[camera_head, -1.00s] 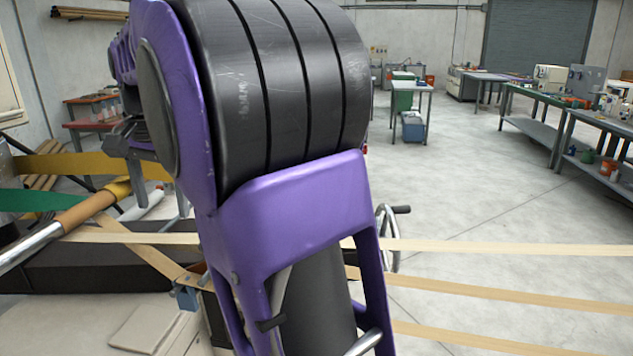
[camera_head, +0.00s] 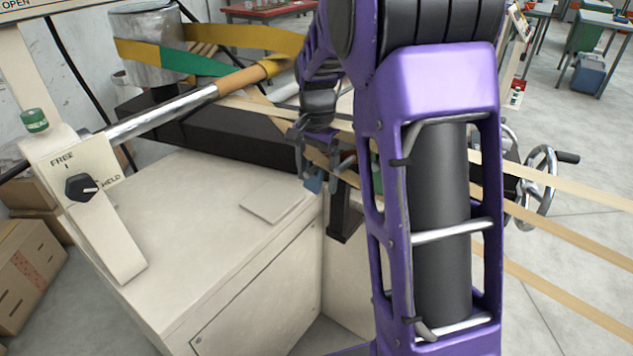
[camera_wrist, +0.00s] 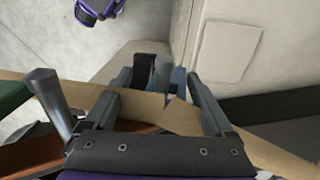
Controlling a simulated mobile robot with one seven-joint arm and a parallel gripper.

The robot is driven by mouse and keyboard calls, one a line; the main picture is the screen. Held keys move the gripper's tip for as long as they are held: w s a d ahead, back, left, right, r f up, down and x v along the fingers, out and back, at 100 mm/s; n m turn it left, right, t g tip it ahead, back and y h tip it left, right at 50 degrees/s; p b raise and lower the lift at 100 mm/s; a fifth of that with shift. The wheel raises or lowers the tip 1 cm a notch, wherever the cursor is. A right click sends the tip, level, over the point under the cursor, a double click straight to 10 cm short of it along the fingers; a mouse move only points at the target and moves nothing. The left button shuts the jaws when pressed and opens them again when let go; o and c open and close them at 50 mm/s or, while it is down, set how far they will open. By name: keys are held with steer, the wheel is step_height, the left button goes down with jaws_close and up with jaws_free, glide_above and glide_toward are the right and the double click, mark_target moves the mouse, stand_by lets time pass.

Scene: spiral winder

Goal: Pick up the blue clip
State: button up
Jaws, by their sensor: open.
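The blue clip (camera_head: 313,184) shows as a small dull blue piece at the tan paper strip, just below my gripper (camera_head: 322,170) in the head view. My arm and fingers hide part of it. In the wrist view the blue clip (camera_wrist: 178,80) lies between the fingertips of my open gripper (camera_wrist: 158,84), nearer the right finger. The tan strip (camera_wrist: 145,108) crosses beneath the fingers. I cannot tell whether either finger touches the clip.
A cream cabinet (camera_head: 190,235) with a flat plate (camera_head: 272,202) stands to the left of the clip. A metal bar (camera_head: 165,112) slants above it. A handwheel (camera_head: 541,180) and several stretched strips are at the right. A dark upright post (camera_head: 343,215) stands close by.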

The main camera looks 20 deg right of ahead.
steer(key=shift+f, duration=0.75)
jaws_close()
steer(key=shift+r, duration=0.2)
steer(key=shift+r, duration=0.25)
steer(key=s+a+r+p, duration=0.1)
steer(key=s+a, duration=1)
steer(key=a, duration=0.3)
steer(key=shift+a+p, duration=0.15)
steer(key=shift+p, duration=0.25)
steer(key=s+a, duration=0.5)
steer(key=a, duration=0.1)
steer(key=shift+s+a, duration=0.15)
steer(key=shift+a, duration=0.2)
